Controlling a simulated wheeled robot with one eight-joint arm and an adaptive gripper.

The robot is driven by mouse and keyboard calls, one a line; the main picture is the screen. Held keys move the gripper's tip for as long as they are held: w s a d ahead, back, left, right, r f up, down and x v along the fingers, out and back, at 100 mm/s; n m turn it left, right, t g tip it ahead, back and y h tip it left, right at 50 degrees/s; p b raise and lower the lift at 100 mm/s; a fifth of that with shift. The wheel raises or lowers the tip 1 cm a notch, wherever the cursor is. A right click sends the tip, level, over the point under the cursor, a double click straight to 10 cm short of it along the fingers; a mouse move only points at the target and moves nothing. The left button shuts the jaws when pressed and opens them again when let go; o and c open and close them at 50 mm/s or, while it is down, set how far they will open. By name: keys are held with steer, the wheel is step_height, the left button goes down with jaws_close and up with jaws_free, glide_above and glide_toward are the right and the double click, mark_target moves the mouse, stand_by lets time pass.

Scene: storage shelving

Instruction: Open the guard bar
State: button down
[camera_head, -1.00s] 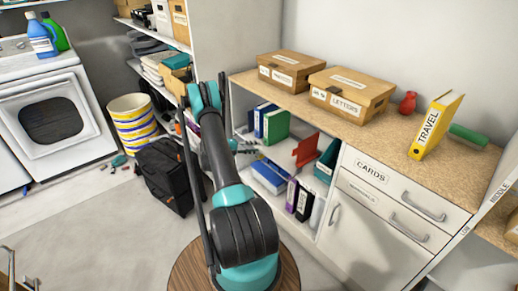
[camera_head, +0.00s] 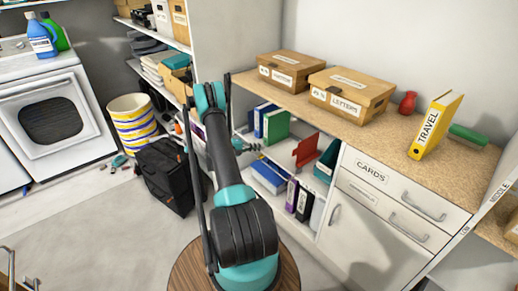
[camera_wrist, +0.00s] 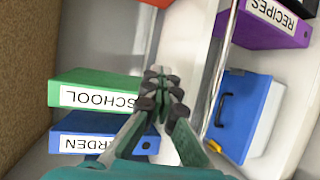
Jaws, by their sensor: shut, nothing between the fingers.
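A thin shiny metal bar (camera_wrist: 219,75), which looks like the guard bar, runs lengthwise through the wrist view between the green and blue binders and the purple one. My gripper (camera_wrist: 160,72) is shut and empty, with its fingertips a little to the left of the bar in that view. I cannot tell the depth between them or whether they touch. In the head view my gripper (camera_head: 256,146) is at the front of the open binder shelves (camera_head: 289,136). The bar is not clear there.
A green binder (camera_wrist: 95,92), a blue GARDEN binder (camera_wrist: 75,140), a purple RECIPES binder (camera_wrist: 262,28) and a blue box (camera_wrist: 238,110) are close around my gripper. The countertop (camera_head: 292,92) is above the shelves. A black bag (camera_head: 166,172) stands on the floor to the left.

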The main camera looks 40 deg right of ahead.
steer(key=c, duration=2.3)
jaws_free()
steer(key=o, duration=0.6)
steer(key=v, duration=1.2)
